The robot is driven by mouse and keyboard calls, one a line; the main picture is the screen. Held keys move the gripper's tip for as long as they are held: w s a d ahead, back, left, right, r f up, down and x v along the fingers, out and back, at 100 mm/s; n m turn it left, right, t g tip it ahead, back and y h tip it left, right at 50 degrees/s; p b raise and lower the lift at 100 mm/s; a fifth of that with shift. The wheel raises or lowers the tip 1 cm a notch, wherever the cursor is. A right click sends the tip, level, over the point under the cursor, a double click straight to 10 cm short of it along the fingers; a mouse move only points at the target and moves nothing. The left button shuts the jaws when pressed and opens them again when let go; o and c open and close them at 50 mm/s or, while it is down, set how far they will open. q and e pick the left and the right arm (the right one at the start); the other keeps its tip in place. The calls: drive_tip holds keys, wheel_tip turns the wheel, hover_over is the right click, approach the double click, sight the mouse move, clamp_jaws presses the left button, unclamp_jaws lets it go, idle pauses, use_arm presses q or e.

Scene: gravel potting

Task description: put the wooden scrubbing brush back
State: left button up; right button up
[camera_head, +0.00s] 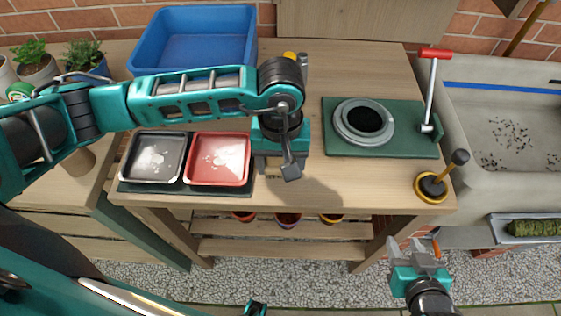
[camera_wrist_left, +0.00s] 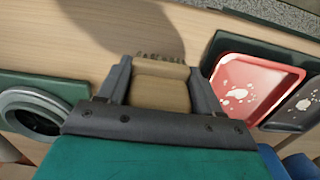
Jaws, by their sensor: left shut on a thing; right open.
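My left gripper (camera_head: 272,168) is over the wooden bench, just right of the red tray. It is shut on the wooden scrubbing brush (camera_wrist_left: 160,86), a tan block with bristles at its far edge in the left wrist view. In the head view my gripper and arm hide most of the brush. Its shadow falls on the bench beside it; I cannot tell whether it touches the top. My right gripper (camera_head: 418,252) is open and empty, in front of the bench's right end, above the gravel floor.
A black tray (camera_head: 133,166) and a red tray (camera_head: 218,181) sit on a dark green base. A blue crate (camera_head: 190,53) stands behind. To the right are a green-based press (camera_head: 340,146) with a red-handled lever, a black-and-yellow tamper (camera_head: 433,187), and a stone sink (camera_head: 462,125).

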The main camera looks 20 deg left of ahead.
use_arm(q)
drive_tip(key=shift+f, duration=0.4)
drive_tip(key=shift+f, duration=0.2)
drive_tip(key=o, duration=1.3)
drive_tip(key=shift+r, duration=0.15)
drive_tip(key=shift+r, duration=0.2)
wheel_tip(320, 180, up, 12)
drive_tip(key=shift+w+f, duration=0.1)
